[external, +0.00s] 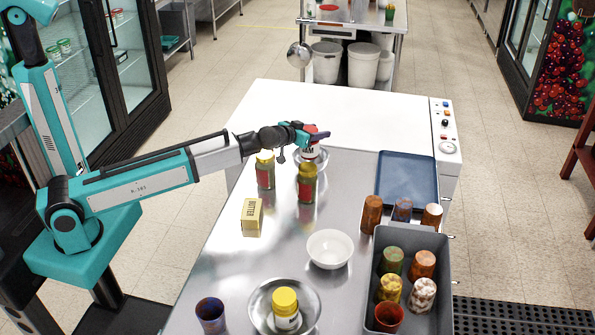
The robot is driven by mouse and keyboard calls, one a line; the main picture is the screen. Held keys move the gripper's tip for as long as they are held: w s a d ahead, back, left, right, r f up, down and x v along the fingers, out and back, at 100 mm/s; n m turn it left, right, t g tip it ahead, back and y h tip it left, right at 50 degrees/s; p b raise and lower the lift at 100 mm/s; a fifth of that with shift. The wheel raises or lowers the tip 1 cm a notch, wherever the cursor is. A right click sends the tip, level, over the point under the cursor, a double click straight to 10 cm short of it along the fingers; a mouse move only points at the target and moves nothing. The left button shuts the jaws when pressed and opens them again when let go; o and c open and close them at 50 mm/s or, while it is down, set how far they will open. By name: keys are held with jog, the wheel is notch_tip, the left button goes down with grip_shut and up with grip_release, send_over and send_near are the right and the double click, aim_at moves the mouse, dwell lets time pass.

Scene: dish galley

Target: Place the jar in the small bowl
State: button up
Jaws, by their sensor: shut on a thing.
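My gripper (316,135) is at the far end of the steel counter, shut around the top of a jar (309,151) with a red lid and a white label. The fingers hide part of the lid. The jar is at a shiny metal bowl (322,165); I cannot tell whether it rests inside or hangs just above. A small white bowl (328,250) stands empty in the middle of the counter. A yellow-lidded white jar (286,310) stands in a wide metal bowl (259,298) at the front.
Two jars with red labels, one at the left (265,171) and one nearer (307,183), stand close below my gripper. A grey bin (443,265) of cups and a blue tray (408,178) fill the right. A dark cup (210,315) stands front left.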

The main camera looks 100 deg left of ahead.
jog(key=shift+f+b, duration=0.4)
jog(key=shift+b, duration=0.25)
jog(key=o, duration=1.4)
jog(key=shift+r+p, duration=0.2)
jog(key=shift+p, duration=0.15)
jog(key=shift+r+p, duration=0.5)
jog(key=shift+p, duration=0.25)
jog(key=shift+s+d+f+b, duration=0.1)
jog(key=shift+s+d+b, duration=0.1)
jog(key=shift+d+b, duration=0.1)
jog(key=shift+b+v, duration=1.35)
jog(key=shift+v, duration=4.3)
